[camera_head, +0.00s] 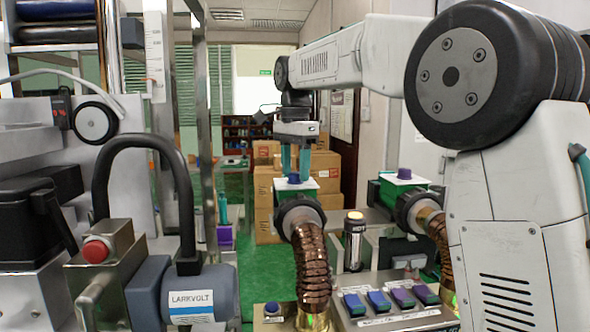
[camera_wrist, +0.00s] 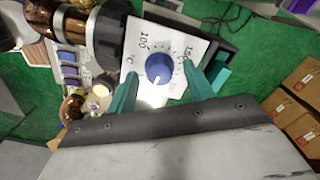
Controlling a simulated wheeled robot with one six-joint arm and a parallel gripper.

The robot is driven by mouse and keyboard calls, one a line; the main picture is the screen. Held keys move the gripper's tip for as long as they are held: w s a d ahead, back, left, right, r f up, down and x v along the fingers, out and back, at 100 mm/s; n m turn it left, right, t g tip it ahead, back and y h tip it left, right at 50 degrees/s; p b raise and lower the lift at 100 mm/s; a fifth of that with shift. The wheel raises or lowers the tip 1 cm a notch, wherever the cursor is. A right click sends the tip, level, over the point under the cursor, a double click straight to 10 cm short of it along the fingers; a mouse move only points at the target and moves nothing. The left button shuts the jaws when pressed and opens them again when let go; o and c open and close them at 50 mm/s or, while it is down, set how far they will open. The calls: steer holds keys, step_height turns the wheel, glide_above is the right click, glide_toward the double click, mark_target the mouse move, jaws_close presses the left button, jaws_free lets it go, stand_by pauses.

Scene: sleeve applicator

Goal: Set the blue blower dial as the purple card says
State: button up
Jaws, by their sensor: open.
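The blue blower dial (camera_wrist: 159,68) sits on a white scale plate (camera_wrist: 140,35) marked 100, 150 and °C. A pale line on the dial points toward the bottom of the wrist view. The dial also shows in the head view (camera_head: 293,178) on top of the near blower. My gripper (camera_wrist: 160,75) is open, with its teal fingers on either side of the dial; I cannot tell whether they touch it. In the head view my gripper (camera_head: 294,170) points down over the dial. I cannot make out a readable purple card.
A second blower with a purple dial (camera_head: 404,174) stands to the right. A panel with blue and purple switches (camera_head: 378,300) is in front. A purple block (camera_head: 224,236) is left of the near blower. Cardboard boxes (camera_head: 322,165) stand behind. A copper hose (camera_head: 311,265) runs below the near blower.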

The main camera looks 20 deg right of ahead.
steer(key=shift+f, duration=0.35)
steer(key=c, duration=1)
